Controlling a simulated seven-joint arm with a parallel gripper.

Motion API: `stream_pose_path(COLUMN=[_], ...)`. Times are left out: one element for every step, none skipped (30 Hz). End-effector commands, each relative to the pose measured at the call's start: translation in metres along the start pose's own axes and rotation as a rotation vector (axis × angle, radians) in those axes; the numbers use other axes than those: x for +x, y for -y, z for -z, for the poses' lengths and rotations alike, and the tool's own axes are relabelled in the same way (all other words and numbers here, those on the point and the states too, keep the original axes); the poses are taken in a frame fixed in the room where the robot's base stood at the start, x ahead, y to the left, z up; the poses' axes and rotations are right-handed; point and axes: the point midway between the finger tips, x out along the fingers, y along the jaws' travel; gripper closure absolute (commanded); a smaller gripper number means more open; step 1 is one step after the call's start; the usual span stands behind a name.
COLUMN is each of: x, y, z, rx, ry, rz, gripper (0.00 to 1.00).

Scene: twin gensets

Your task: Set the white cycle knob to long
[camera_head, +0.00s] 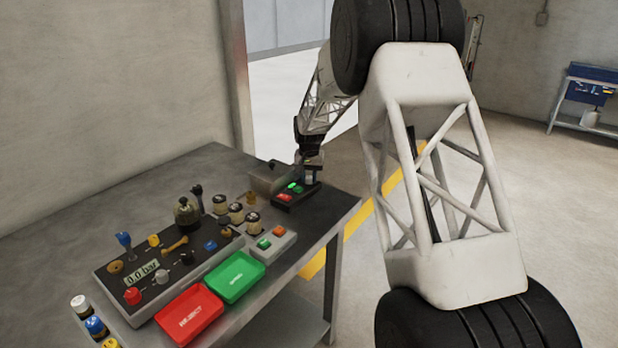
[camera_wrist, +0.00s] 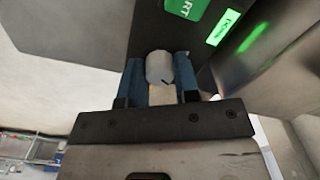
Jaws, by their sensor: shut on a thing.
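The white cycle knob (camera_wrist: 159,66) sits between the two blue fingers of my gripper (camera_wrist: 160,78) in the wrist view. The fingers are shut on it, one on each side. A short dark mark shows on the knob's face, toward its lower right. The setting labels around the knob cannot be read. In the head view my gripper (camera_head: 309,168) is at the small dark control box (camera_head: 310,195) at the table's far right end, and the knob is mostly hidden there.
A green START button (camera_wrist: 186,6) and a lit green display (camera_wrist: 222,27) are close to the fingers. A grey metal box (camera_head: 266,180) stands left of the control box. A larger panel (camera_head: 205,262), a green tray (camera_head: 235,277) and a red tray (camera_head: 190,314) occupy the nearer table.

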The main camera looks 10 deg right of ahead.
Motion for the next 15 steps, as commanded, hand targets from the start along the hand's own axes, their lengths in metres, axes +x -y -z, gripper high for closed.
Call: stream_pose_path(x=[-0.0005,-0.0005,-0.0005,-0.0005,-0.0005,-0.0004,-0.0004,-0.0004,-0.0003,-0.0003,-0.0003,-0.0003,-0.0002,-0.0003,-0.0005], y=[0.0001,0.0001,0.0001,0.0001,0.0000,0.0000,0.0000,0.0000,0.0000,0.0000,0.0000,0.0000,0.0000,0.0000,0.0000], z=[0.0004,0.0004,0.0004,0.0004,0.0003,0.0003,0.0003,0.0002,0.0002,0.0001,0.0001,0.0001,0.0001,0.0001,0.0001], rx=[0.000,0.000,0.000,0.000,0.000,0.000,0.000,-0.001,-0.001,-0.001,-0.001,-0.001,-0.001,-0.001,-0.001], ry=[-0.001,-0.001,-0.001,-0.001,-0.001,-0.001,-0.001,-0.001,0.000,0.000,0.000,0.000,0.000,0.000,0.000], rz=[0.000,0.000,0.000,0.000,0.000,0.000,0.000,0.000,0.000,0.000,0.000,0.000,0.000,0.000,0.000], gripper=[0.95,0.95,0.65,0.60,0.56,0.49,0.45,0.45,0.45,0.45,0.45,0.45,0.45,0.45,0.45])
